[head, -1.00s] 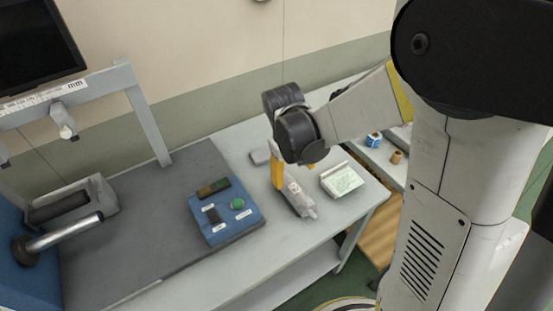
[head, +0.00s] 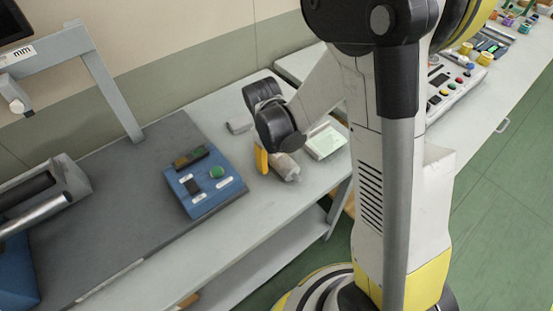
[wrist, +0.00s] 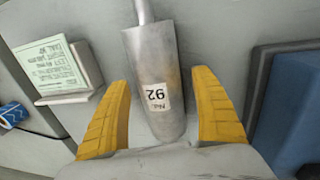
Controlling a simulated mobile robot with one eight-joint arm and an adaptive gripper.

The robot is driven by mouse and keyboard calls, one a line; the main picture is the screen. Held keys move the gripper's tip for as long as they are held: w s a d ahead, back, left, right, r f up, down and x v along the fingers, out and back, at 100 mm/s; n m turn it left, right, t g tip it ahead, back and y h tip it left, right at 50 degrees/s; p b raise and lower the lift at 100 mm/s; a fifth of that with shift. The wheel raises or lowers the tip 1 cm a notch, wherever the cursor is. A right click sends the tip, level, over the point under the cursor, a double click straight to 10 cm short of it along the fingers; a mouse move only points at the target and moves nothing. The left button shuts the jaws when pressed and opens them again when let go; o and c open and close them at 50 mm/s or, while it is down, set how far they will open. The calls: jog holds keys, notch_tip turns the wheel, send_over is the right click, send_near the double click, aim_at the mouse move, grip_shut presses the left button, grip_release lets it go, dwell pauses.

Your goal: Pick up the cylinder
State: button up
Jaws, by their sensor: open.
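In the head view the cylinder (head: 286,167) shows just right of my gripper (head: 268,160), which points down at the table. My wrist hides part of it, and whether the fingers touch the table cannot be told.
A blue control box (head: 204,185) with a green button is left of the gripper. A card on a stand (head: 326,142) is close on the right, and a small grey block (head: 239,126) lies behind. A blue spool (wrist: 12,115) shows at the wrist view's left edge.

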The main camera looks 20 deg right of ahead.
jog(key=c, duration=1.5)
jog(key=shift+r, duration=0.15)
